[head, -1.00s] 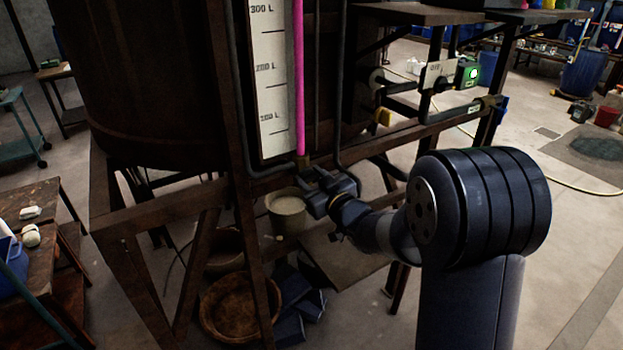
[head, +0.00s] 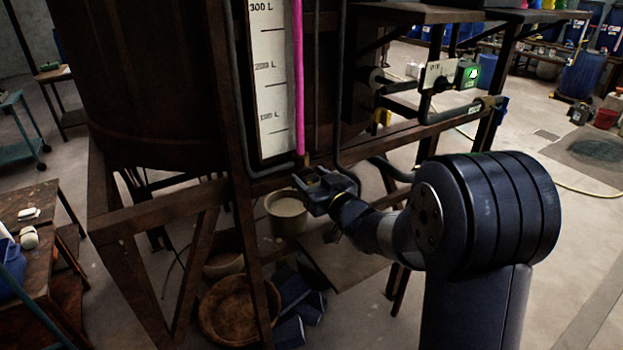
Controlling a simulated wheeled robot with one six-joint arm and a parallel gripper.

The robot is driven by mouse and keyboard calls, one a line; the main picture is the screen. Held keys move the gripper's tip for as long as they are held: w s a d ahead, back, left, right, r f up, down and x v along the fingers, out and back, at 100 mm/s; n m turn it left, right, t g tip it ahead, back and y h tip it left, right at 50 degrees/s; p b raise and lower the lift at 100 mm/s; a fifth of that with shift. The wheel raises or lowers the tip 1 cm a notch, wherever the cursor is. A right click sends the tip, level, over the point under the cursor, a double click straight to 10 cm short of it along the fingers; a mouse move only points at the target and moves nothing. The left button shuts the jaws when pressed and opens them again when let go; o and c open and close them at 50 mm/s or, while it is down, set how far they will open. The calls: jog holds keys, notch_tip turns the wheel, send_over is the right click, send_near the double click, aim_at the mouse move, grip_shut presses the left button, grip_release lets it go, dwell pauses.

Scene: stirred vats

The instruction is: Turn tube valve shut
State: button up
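A pink-filled sight tube (head: 299,80) runs down beside a white litre scale (head: 271,75) on the dark vat (head: 150,80). At its foot is a small brassy fitting (head: 305,161), where the tube valve appears to be. My gripper (head: 308,190) is at the foot of the tube, just below and in front of this fitting. The gripper hides any valve handle there. I cannot tell whether its fingers touch or hold the handle, or how far apart they are.
The vat's wooden frame (head: 128,215) and dark pipes (head: 340,100) stand close around my gripper. A pale bucket (head: 287,215) and a round basket (head: 235,310) are underneath. A panel with a green light (head: 472,73) is at right. Floor is open at far right.

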jog(key=shift+o, duration=0.5)
jog(key=shift+s+d, duration=0.2)
jog(key=shift+s, duration=0.05)
jog(key=b+v, duration=0.2)
jog(key=v, duration=0.8)
jog(key=p+x, duration=0.2)
jog(key=x, duration=0.8)
jog(key=shift+w+a, duration=0.25)
jog(key=shift+n, duration=0.5)
